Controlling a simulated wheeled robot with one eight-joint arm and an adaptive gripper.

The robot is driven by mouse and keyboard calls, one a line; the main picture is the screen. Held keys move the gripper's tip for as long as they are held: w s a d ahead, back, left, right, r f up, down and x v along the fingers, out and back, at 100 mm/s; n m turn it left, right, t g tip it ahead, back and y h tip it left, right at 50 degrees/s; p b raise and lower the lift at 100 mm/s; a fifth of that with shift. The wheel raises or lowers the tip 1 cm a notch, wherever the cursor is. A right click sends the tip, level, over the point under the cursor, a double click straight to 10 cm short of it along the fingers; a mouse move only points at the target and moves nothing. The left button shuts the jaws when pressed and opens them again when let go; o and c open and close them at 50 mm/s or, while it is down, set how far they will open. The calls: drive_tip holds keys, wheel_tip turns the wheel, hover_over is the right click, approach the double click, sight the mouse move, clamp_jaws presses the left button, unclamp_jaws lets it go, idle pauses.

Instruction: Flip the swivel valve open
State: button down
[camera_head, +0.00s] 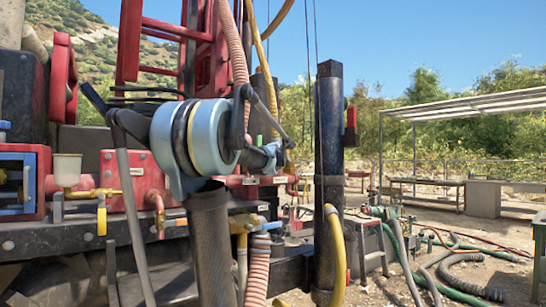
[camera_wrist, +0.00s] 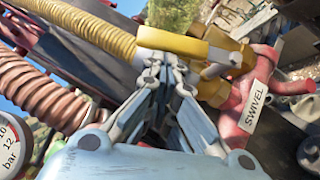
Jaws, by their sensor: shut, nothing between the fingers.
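A red pipe with a white SWIVEL label (camera_wrist: 256,105) is at the right of the wrist view. Beside it is a yellow valve handle (camera_wrist: 175,42), lying across the view just beyond my fingertips, with brassy yellow valve parts to its right. My gripper (camera_wrist: 165,68) is shut and empty, with its tips at or very near the handle's near edge; I cannot tell whether they touch. In the head view my arm fills the middle and hides most of the valve area. Small white labels (camera_head: 250,181) show on red pipe behind it.
In the wrist view, a yellow ribbed hose (camera_wrist: 85,28) and a pinkish ribbed hose (camera_wrist: 45,95) run close on the left, near a pressure gauge (camera_wrist: 10,143). A dark upright post (camera_head: 329,170) stands right of my arm. Open ground with hoses lies farther right.

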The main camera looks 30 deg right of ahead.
drive_tip(key=shift+d+r, duration=0.9)
drive_tip(key=shift+d, duration=0.15)
drive_tip(key=shift+w+d, duration=0.1)
